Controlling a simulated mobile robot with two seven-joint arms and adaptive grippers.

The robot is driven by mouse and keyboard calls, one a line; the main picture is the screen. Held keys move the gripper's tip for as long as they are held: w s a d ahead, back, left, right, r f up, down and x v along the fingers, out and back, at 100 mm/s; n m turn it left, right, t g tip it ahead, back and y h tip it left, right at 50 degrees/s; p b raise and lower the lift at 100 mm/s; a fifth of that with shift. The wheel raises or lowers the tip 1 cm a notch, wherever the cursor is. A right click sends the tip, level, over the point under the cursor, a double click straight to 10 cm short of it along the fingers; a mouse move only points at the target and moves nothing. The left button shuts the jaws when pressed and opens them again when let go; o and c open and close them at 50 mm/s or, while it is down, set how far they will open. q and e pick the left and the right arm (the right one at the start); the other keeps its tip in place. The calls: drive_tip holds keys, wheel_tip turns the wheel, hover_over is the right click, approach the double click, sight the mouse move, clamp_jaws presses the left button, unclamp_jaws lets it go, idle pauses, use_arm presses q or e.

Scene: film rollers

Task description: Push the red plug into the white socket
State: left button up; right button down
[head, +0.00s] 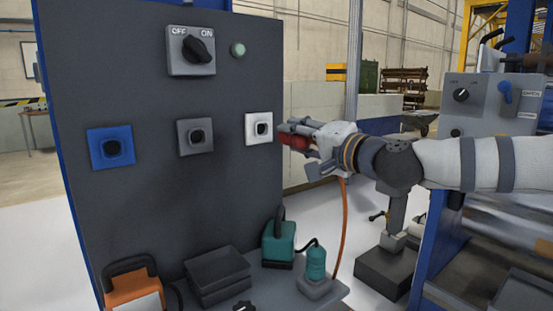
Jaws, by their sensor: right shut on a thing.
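The white socket (259,128) is on the dark panel, the rightmost of three sockets in a row, and its dark opening is in view. My right gripper (288,137) comes in from the right and is shut on the red plug (296,142). The plug is partly hidden by the fingers. In the picture, plug and fingers are just right of the white socket, at about its height. The plug's front end is apart from the socket opening. An orange cable (345,225) hangs below the gripper. My left gripper is out of view.
A blue socket (111,148) and a grey socket (195,137) are on the panel (150,210). Above them are an OFF/ON switch (191,50) and a green button (238,49). On the shelf below stand a teal plug (281,240), an orange item (134,290) and dark blocks (217,274).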

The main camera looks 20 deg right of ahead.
drive_tip(key=shift+w+f, duration=0.2)
drive_tip(key=shift+w, duration=0.1)
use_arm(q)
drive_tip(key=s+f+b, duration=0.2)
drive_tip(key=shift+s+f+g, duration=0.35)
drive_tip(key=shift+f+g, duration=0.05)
use_arm(e)
drive_tip(key=x, duration=0.6)
drive_tip(key=shift+w+a, duration=0.2)
drive_tip(key=shift+w, duration=0.1)
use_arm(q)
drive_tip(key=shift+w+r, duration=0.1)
use_arm(e)
drive_tip(key=shift+r, duration=0.2)
drive_tip(key=shift+w+a+f, duration=0.1)
drive_tip(key=shift+w+a, duration=0.1)
drive_tip(key=shift+w, duration=0.4)
drive_tip(key=c, duration=1)
unclamp_jaws()
drive_tip(key=shift+c, duration=0.2)
